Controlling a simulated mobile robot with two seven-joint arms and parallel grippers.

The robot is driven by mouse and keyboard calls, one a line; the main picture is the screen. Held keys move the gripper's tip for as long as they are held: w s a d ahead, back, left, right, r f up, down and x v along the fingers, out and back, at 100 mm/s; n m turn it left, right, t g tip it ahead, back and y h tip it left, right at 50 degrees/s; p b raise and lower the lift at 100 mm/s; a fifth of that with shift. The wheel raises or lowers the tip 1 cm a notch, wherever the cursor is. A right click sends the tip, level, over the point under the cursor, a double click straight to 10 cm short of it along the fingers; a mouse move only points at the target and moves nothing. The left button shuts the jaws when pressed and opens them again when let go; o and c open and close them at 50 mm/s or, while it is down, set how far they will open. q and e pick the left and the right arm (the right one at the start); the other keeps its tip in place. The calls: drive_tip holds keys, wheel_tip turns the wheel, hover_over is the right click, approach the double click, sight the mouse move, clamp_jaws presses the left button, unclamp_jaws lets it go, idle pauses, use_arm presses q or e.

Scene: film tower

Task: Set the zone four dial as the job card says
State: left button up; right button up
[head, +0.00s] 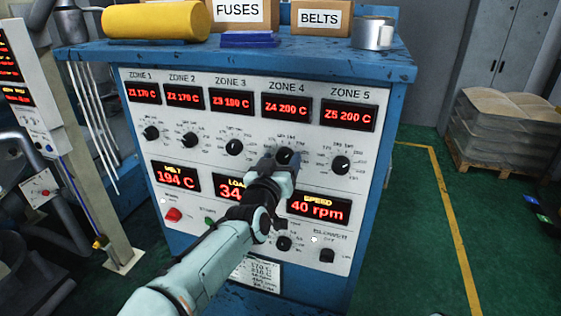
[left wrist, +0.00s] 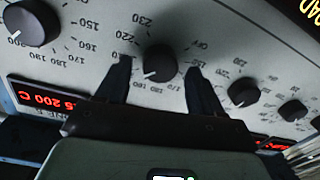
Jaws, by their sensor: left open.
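The zone four dial (head: 285,155) is a black knob on the white panel, under the red display (head: 287,108) reading Z4 200 C. My left gripper (head: 282,160) is at this dial and partly covers it in the head view. In the left wrist view, which is turned over, the dial (left wrist: 160,62) stands between the two open fingers (left wrist: 159,66), with a gap on each side. Its white mark points down and left in that view; the exact value is unclear. The job card (head: 262,272) is low on the cabinet, partly hidden by my arm, its lines too small to read surely.
The zone three dial (head: 234,147) and zone five dial (head: 341,165) flank it closely. The speed display (head: 318,207) reads 40 rpm. On the blue cabinet top lie a yellow roll (head: 155,20), boxes and a tape roll (head: 373,33).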

use_arm(q)
drive_tip(key=c, duration=1.1)
drive_tip(key=shift+o, duration=0.2)
drive_tip(key=m, duration=0.2)
drive_tip(key=shift+m, duration=0.4)
drive_tip(key=shift+m+b, duration=0.55)
drive_tip(key=shift+m, duration=0.95)
use_arm(e)
drive_tip(key=shift+s+f, duration=0.55)
drive_tip(key=shift+f, duration=0.2)
use_arm(q)
drive_tip(key=o, duration=1.1)
drive_tip(key=shift+c, duration=0.2)
drive_tip(key=shift+s, duration=0.1)
